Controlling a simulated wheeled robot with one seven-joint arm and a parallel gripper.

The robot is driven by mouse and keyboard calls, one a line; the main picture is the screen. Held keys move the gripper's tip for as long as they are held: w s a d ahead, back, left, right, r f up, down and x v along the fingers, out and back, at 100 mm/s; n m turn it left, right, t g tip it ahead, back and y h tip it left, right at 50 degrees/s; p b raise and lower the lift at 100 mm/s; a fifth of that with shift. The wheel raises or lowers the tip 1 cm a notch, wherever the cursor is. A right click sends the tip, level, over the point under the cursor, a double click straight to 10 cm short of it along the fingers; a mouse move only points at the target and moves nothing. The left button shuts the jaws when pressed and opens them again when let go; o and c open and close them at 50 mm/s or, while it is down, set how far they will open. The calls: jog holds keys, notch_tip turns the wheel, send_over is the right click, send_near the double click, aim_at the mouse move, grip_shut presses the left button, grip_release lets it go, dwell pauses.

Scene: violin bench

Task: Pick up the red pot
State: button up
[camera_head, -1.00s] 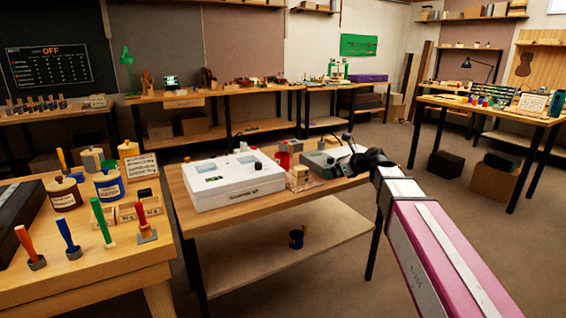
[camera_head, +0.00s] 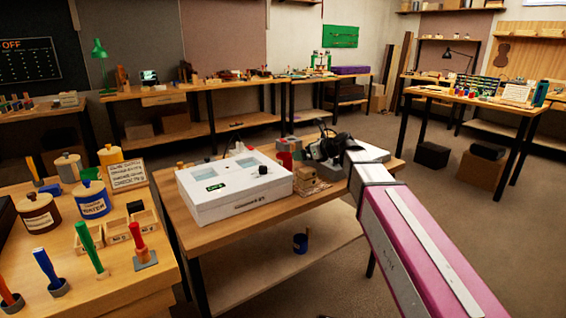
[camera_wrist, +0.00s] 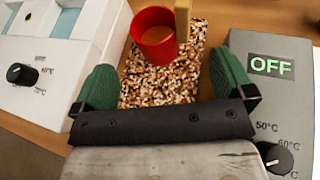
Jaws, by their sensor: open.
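The red pot (camera_wrist: 154,37) is a small open-topped cup with a brown inside. It stands upright at the far edge of a speckled mat (camera_wrist: 160,88) in the wrist view. The pot is ahead of the fingertips, untouched. In the head view my gripper (camera_head: 322,147) is just right of the pot, over the bench.
A white box with a dial (camera_head: 234,186) stands left of my gripper. A grey unit reading OFF (camera_wrist: 280,90) is close on the right. A wooden upright piece (camera_wrist: 182,18) stands beside the pot.

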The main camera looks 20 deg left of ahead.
aim_at(280, 156)
jog(key=x, duration=0.9)
jog(key=shift+w+a+f, duration=0.1)
jog(key=shift+a+f, duration=0.2)
jog(key=c, duration=0.7)
jog(key=shift+r, duration=0.1)
